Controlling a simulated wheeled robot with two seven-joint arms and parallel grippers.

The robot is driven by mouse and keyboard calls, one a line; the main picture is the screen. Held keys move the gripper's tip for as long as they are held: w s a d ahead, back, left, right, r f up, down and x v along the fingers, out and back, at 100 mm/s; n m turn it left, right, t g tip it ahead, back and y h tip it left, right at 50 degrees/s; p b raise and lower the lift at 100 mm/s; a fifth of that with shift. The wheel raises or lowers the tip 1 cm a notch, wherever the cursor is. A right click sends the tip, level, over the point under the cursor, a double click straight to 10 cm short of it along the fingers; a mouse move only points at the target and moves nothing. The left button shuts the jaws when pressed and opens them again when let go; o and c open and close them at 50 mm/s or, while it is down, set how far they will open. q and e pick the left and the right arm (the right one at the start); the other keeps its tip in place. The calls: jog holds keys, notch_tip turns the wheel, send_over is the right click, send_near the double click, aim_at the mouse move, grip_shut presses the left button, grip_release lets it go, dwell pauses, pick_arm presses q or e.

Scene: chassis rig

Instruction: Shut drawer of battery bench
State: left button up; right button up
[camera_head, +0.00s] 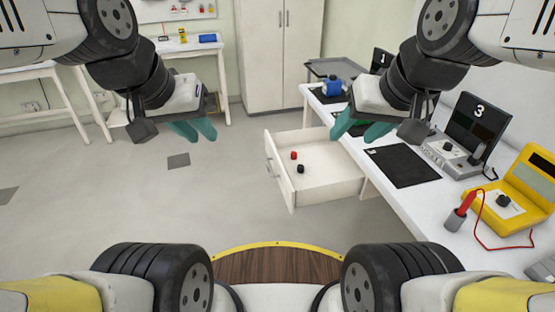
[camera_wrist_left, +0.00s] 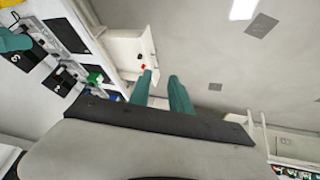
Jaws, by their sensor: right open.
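The white drawer (camera_head: 325,190) of the battery bench (camera_head: 400,204) is pulled out to the left, and its handle (camera_head: 270,169) is on its left front panel. A small red piece (camera_head: 294,155) and a small black piece (camera_head: 301,169) lie inside. My left gripper (camera_head: 198,135) is open and empty, left of the drawer and apart from it. The left wrist view shows its two fingers (camera_wrist_left: 160,75) spread, with the drawer (camera_wrist_left: 118,47) beyond them. My right gripper (camera_head: 355,133) is open over the bench's edge near the drawer's back right, hiding part of the bench top.
The bench top holds a black mat (camera_head: 402,166), a grey device marked 3 (camera_head: 477,125), a yellow meter (camera_head: 520,197) with a red probe, and a blue item (camera_head: 332,86). A tall cabinet (camera_head: 278,50) stands behind. The floor left of the drawer is clear.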

pick_arm(q)
jog(key=w+f+n+g, duration=0.1)
jog(key=w+f, duration=0.1)
jog(key=w, duration=0.1)
jog(key=w+d+f+n+g+h, duration=0.1)
jog(key=w+f+g, duration=0.1)
jog(key=w, duration=0.2)
jog(key=w+f+n+g+h, duration=0.1)
jog(key=w+f+n, duration=0.1)
jog(key=w, duration=0.1)
jog(key=shift+w+d+f+g, duration=0.2)
jog(key=shift+w+d+g, duration=0.05)
jog(key=shift+d+g, duration=0.15)
grip_shut()
jog(key=w+f+n+g+h, duration=0.3)
jog(key=w+f+n+h, duration=0.15)
jog(key=w+f, duration=0.6)
jog(key=n+t+h, duration=0.6)
jog(key=n+h, duration=0.3)
jog(key=n, duration=0.4)
send_near(288, 196)
jog(key=x, duration=0.7)
jog(key=shift+r, duration=0.1)
